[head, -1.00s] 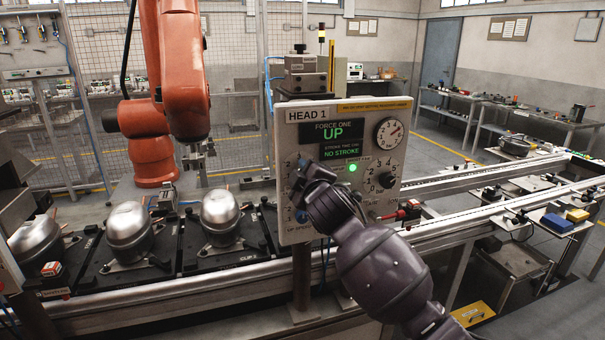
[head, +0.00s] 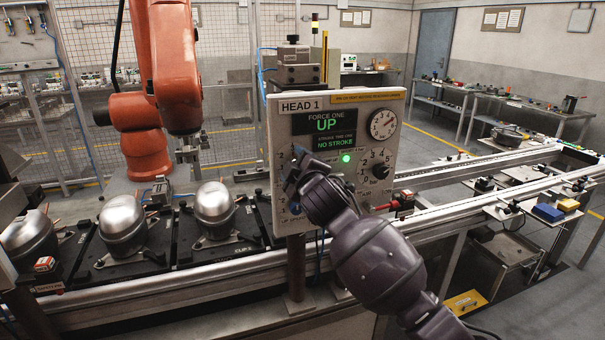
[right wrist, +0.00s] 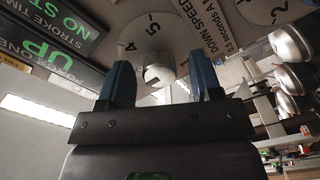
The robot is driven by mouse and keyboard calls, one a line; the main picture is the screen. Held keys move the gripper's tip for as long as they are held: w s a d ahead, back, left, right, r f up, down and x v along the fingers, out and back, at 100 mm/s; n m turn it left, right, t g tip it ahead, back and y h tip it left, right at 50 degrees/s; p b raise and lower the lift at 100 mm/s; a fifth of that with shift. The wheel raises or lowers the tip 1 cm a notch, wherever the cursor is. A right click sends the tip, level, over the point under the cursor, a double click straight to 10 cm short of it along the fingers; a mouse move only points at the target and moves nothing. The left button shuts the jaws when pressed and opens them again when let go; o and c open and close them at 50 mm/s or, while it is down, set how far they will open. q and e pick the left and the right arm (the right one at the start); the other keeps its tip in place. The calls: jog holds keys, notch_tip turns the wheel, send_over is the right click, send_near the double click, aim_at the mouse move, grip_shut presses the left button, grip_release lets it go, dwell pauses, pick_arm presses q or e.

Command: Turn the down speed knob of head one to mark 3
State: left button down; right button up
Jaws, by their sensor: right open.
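The head one panel (head: 385,152) is a pale box with a "HEAD 1" label, standing at mid-picture. My right gripper (head: 292,187) is at the panel's left side and hides the dial there. The down speed knob (right wrist: 158,75) shows as a pale rounded end between the two blue fingers of the open right gripper (right wrist: 160,82), with gaps at both sides. Its pointer cannot be made out. My left gripper is not in view.
A second black knob (head: 380,171) with numbered marks is on the panel's right, below a round gauge (head: 383,124). A green lamp (head: 346,158) is lit. Silver compressors (head: 122,222) on black pallets stand at the left. An orange robot arm (head: 165,60) is behind them.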

jog(key=b+v, duration=0.1)
jog(key=v, duration=0.9)
jog(key=shift+s, duration=0.3)
jog(key=s+d+f+m+h, duration=0.1)
jog(key=s+d+f+m, duration=0.3)
jog(key=f, duration=0.3)
jog(key=s+d+f+m, duration=0.1)
jog(key=d+f+m, duration=0.2)
jog(key=d+f, duration=0.25)
jog(key=s+d+f+m+h, duration=0.1)
jog(key=s+d+f+m, duration=0.3)
jog(key=f, duration=0.4)
jog(key=s+d+f+m+g+h, duration=0.1)
jog(key=s+d+f, duration=0.4)
jog(key=s+f, duration=0.5)
jog(key=s+d+f+m+g+h, duration=0.2)
jog(key=s+d+f+g, duration=0.2)
jog(key=s+f, duration=0.6)
jog(key=shift+s+d+m+g+h, duration=0.35)
jog(key=shift+s+d, duration=0.3)
jog(key=shift+d, duration=0.4)
